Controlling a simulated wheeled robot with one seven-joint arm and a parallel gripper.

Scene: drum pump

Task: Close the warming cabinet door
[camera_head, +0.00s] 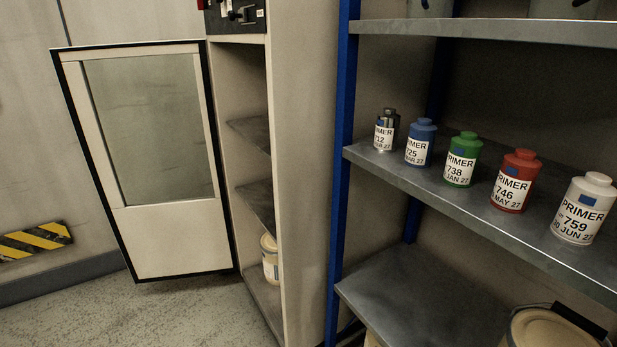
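The warming cabinet (301,190) stands at centre left, beige, with its open front facing left. Its door (170,238) stands wide open to the left, with a glass pane (150,130) in a pale frame and a black edge. Inside the cabinet are grey shelves (256,196), and a pale container (269,260) stands low inside. A dark control panel (236,16) is at the top of the cabinet, partly cut off. No latch or handle can be made out on the door. My gripper is not in this view.
A blue-framed rack (341,150) stands right of the cabinet, with several labelled primer bottles (461,160) on its middle metal shelf (470,206). A lidded bucket (548,328) is at the lower right. Grey floor (150,312) is clear before the door. A yellow-black striped marking (34,240) is on the left wall.

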